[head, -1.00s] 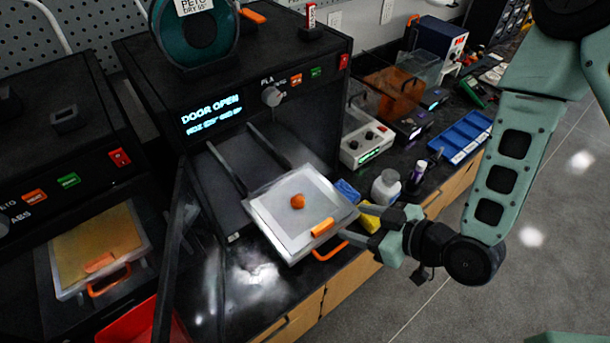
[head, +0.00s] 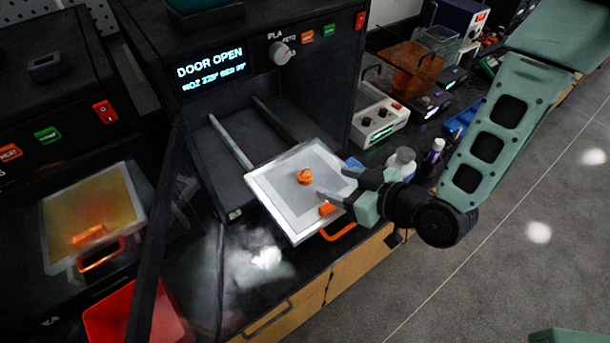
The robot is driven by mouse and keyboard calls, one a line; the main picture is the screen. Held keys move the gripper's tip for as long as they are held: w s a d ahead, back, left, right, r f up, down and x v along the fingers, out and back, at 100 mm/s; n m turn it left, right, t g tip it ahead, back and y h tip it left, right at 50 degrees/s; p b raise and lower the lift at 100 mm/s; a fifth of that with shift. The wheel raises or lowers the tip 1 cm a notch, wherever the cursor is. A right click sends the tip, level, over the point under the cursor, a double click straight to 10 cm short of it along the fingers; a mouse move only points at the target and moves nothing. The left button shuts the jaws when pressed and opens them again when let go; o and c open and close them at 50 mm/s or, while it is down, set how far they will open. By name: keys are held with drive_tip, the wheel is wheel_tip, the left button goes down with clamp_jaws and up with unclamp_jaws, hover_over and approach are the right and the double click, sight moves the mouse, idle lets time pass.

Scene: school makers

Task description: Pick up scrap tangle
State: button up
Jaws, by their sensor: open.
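The scrap tangle is a small orange clump (head: 305,176) lying on the pale print plate (head: 275,207). The plate sits on a pulled-out bed in front of the open printer (head: 270,95), whose display reads "DOOR OPEN". My gripper (head: 330,184) comes in from the right, with its fingers over the right part of the plate. The fingers are apart and empty, and their tips point at the tangle from a short distance to its right.
A second printer with a closed, amber-lit window (head: 95,215) stands at the left. The open door (head: 160,240) and a red bin (head: 112,312) are left of the plate. A white bottle (head: 402,160) and a control box (head: 378,124) stand behind my gripper.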

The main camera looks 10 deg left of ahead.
sight(308, 173)
drive_tip(key=p+x, duration=0.3)
drive_tip(key=x, duration=0.6)
drive_tip(key=shift+w+a+p, duration=0.1)
drive_tip(key=shift+w+p, duration=0.05)
drive_tip(key=shift+p, duration=0.25)
drive_tip(key=c, duration=1.1)
